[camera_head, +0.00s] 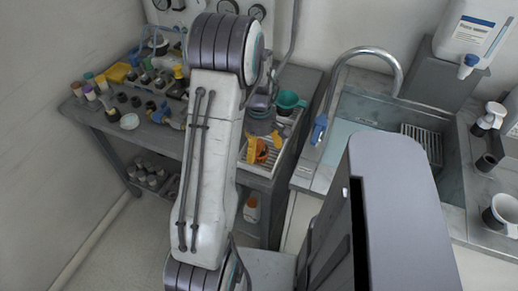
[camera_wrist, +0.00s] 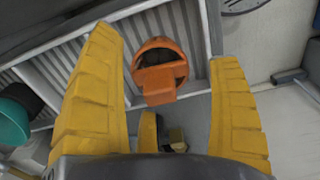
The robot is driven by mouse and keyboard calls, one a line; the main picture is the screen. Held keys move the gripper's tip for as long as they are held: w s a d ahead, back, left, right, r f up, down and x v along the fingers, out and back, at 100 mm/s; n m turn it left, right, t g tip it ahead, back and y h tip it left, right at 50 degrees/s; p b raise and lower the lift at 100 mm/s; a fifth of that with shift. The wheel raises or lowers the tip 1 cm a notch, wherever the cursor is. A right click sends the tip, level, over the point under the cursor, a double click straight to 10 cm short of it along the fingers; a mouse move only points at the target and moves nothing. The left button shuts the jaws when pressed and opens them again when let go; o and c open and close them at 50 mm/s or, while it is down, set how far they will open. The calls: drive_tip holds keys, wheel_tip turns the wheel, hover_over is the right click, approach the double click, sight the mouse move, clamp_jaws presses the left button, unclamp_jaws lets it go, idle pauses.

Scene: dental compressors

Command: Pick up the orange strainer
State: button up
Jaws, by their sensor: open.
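The orange strainer (camera_wrist: 158,92) shows in the wrist view between my two yellow fingers, a little beyond the fingertips' middle line. It has a round rim with a dark inside and a flat orange part towards me. It lies over a ribbed white tray (camera_wrist: 47,70). My gripper (camera_wrist: 165,60) is open, with one finger on each side of the strainer and a visible gap on both sides. In the head view the strainer (camera_head: 261,150) is small and partly hidden by my arm and gripper (camera_head: 258,140).
A green cup (camera_head: 289,101) stands beside the tray at the back; it also shows at the wrist view's left edge (camera_wrist: 14,115). A sink with a curved tap (camera_head: 375,52) lies to the right. Several small bottles and cups crowd the left of the bench.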

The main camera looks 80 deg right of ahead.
drive_tip(key=shift+f, duration=1.05)
drive_tip(key=c, duration=1.1)
